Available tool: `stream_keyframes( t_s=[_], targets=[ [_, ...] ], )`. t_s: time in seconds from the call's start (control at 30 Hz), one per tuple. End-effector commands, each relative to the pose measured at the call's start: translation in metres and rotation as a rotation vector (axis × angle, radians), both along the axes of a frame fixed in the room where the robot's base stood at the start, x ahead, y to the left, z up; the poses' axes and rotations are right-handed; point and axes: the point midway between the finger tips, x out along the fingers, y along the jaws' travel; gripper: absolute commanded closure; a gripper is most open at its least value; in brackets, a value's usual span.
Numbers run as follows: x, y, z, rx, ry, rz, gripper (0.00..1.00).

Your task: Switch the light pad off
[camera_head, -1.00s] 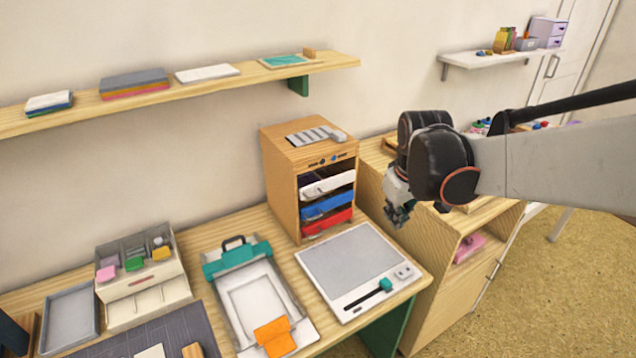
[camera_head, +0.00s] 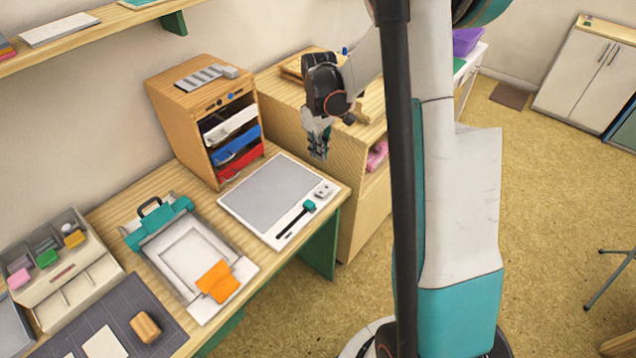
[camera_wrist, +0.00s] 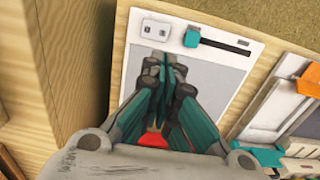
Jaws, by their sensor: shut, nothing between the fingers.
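The light pad (camera_head: 236,211) is a white-framed board with a plain grey panel, lying on the wooden desk. Along its front edge runs a dark slot with a teal slider knob (camera_head: 309,206) at the slot's right end. A small white switch block (camera_head: 323,190) sits on the pad's corner beyond the knob. In the wrist view the switch block (camera_wrist: 156,30), the knob (camera_wrist: 191,39) and the slot appear at the top. My gripper (camera_head: 319,155) is shut and empty, above and behind the pad's right side, apart from it. In the wrist view its fingertips (camera_wrist: 163,62) point toward the switch block.
A wooden drawer cabinet (camera_head: 180,130) stands behind the pad. A teal-clamped press with an orange flap (camera_head: 217,281) lies to its left. A wooden side cabinet (camera_head: 285,115) stands right of the desk. Open floor lies in front.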

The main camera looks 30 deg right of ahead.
Motion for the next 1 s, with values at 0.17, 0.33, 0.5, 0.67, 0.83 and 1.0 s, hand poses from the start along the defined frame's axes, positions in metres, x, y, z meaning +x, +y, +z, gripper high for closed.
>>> stream_keyframes(
  t_s=[0.17, 0.33, 0.5, 0.67, 0.83, 1.0],
  targets=[
    [0.000, 0.000, 0.000, 0.000, 0.000, 0.000, 1.00],
    [0.000, 0.000, -0.002, 0.000, 0.000, 0.000, 1.00],
    [0.001, 0.000, -0.021, 0.000, -0.001, 0.000, 1.00],
    [0.000, 0.000, -0.052, -0.001, -0.001, 0.000, 1.00],
    [0.000, 0.001, -0.085, -0.001, -0.001, 0.000, 1.00],
    [0.000, 0.001, -0.115, -0.001, -0.001, 0.000, 1.00]
  ],
)
